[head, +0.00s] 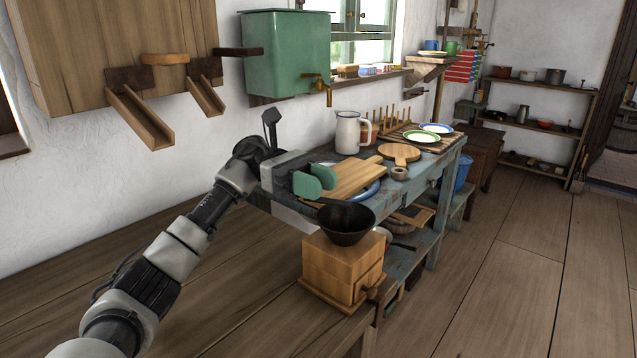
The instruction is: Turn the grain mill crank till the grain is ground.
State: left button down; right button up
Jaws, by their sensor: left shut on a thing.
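The grain mill (335,268) is a wooden box on a base at the near corner of the wooden bench, with a dark bowl-shaped hopper (346,222) on top. My left gripper (316,182) is just above and behind the hopper's left rim, its green fingers closed together. It is shut on the crank handle, which the fingers almost wholly hide; a short brown piece shows below them, beside the rim. A small brown knob sticks out at the mill's lower right. The inside of the hopper looks dark, and I cannot see grain. My right gripper is not in view.
Behind the mill, a blue-grey table (425,185) holds a cutting board (352,182), a round board (399,152), a white pitcher (347,133) and plates. A green water tank (285,55) hangs on the wall. The wooden bench top (120,262) is clear on the left; open floor lies right.

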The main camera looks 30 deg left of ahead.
pick_arm(q)
jog(key=c, duration=0.9)
grip_release()
jog(key=shift+o, duration=0.2)
jog(key=w+a, duration=0.2)
jog(key=a, duration=0.8)
jog(key=shift+a, duration=0.35)
